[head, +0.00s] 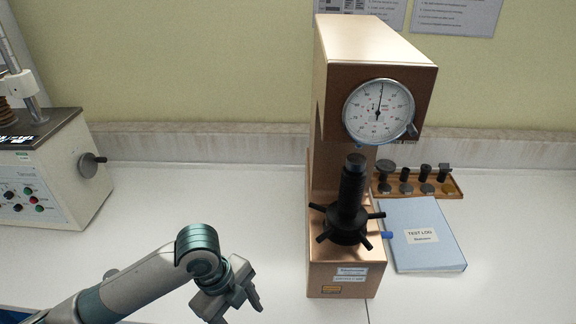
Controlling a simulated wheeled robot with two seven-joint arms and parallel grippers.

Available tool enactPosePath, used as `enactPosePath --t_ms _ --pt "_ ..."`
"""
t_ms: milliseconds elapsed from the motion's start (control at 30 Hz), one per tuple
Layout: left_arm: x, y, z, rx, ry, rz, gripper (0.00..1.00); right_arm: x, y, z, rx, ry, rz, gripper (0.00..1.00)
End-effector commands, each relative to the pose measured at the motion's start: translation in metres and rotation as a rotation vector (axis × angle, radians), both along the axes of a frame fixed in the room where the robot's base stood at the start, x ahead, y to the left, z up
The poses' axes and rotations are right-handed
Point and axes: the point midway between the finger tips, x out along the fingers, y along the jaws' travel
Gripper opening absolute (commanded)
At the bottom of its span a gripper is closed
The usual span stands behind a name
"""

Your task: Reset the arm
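My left arm (145,283) comes in from the lower left. Its gripper (243,300) hangs over the white table, left of the copper-coloured hardness tester (340,277) and apart from it. The gripper's fingers are small and seen at an angle, so their opening is unclear. I see nothing held in it. My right arm and gripper are not in view. The tester has a round dial (378,111) and a black spindle with a spoked handwheel (347,223).
A white tester with a knob (92,161) stands at the left. A blue folder (424,255) and a wooden tray (457,190) with several dark parts lie right of the copper tester. The table (510,270) is clear at the far right and between the two testers.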

Motion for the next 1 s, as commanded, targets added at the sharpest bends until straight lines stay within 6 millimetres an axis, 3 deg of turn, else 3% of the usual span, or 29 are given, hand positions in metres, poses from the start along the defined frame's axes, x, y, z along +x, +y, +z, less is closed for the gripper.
enactPosePath --t_ms 300,533,767,1000 --pt "-0.023 -0.034 -0.025 -0.162 0.016 0.355 0.54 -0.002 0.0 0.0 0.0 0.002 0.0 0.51" --pt "-0.039 -0.034 -0.045 -0.258 0.049 0.716 0.54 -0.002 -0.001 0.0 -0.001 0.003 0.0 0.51" --pt "-0.061 -0.007 -0.068 -0.3 0.084 1.111 0.54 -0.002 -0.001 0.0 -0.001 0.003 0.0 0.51" --pt "-0.098 0.045 -0.095 -0.275 0.093 1.521 0.54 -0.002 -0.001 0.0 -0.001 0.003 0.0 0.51"
